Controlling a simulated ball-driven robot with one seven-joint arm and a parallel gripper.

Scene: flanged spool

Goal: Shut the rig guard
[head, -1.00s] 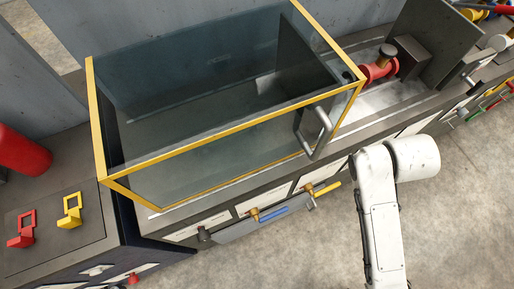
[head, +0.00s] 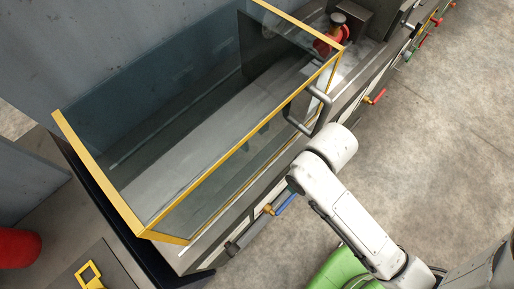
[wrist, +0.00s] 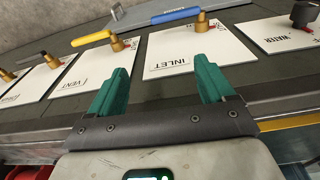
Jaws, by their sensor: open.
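The rig guard (head: 190,190) is a clear box with a yellow frame, standing on the dark bench in the head view. Its grey bar handle (head: 322,108) is on the front face near the right end. The red flanged spool (head: 326,45) shows at the guard's right end, partly behind its yellow edge. My gripper (wrist: 163,68) is open and empty in the wrist view, its green fingers apart over the bench front by the INLET plate. In the head view my white arm is just below the handle and hides my fingers. The handle is not in the wrist view.
A blue-handled valve (wrist: 182,17) is on the INLET plate (wrist: 180,62), with a yellow-handled one (wrist: 95,38) on the VENT plate. A red lever (head: 376,96) sticks out from the bench front. The concrete floor (head: 440,150) to the right is open.

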